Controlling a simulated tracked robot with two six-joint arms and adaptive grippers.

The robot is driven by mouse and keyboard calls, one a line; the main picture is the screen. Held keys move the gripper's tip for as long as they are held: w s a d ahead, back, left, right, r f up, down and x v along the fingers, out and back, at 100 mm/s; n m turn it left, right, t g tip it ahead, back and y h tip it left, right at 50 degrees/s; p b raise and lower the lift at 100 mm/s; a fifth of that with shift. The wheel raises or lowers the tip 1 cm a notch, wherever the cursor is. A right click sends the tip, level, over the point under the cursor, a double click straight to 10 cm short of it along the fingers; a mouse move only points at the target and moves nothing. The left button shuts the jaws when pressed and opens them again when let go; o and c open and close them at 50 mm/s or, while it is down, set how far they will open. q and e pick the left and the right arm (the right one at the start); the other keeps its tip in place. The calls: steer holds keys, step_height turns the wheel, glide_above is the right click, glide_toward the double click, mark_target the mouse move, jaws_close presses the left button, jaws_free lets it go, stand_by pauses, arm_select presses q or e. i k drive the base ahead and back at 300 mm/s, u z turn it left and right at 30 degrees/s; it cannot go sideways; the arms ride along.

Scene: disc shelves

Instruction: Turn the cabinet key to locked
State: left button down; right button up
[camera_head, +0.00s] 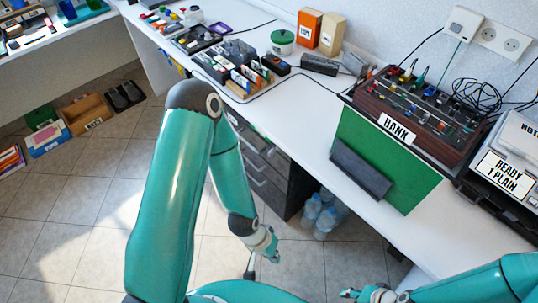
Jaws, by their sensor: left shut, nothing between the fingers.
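A dark grey drawer cabinet (262,178) with several handles stands under the white desk, in the middle of the view. No key can be made out on it; my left arm hides part of its front. My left gripper (272,247) hangs low over the floor, in front of the cabinet's lower part and apart from it. It is shut and empty. My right gripper (349,293) is at the bottom edge, right of the left one and away from the cabinet. It is too small to tell whether its fingers are open.
Water bottles (325,213) stand on the floor right of the cabinet. A green panel (378,155) with a dark bar leans out over the desk's front edge. A brown mixer-like device (420,112) and a grey machine (508,160) stand on the desk. The tiled floor at left is mostly clear.

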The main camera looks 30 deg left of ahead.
mark_target(272, 151)
steer(key=u, duration=0.45)
steer(key=k, duration=1.2)
steer(key=u, duration=0.75)
steer(key=i, duration=0.9)
steer(key=z, duration=0.1)
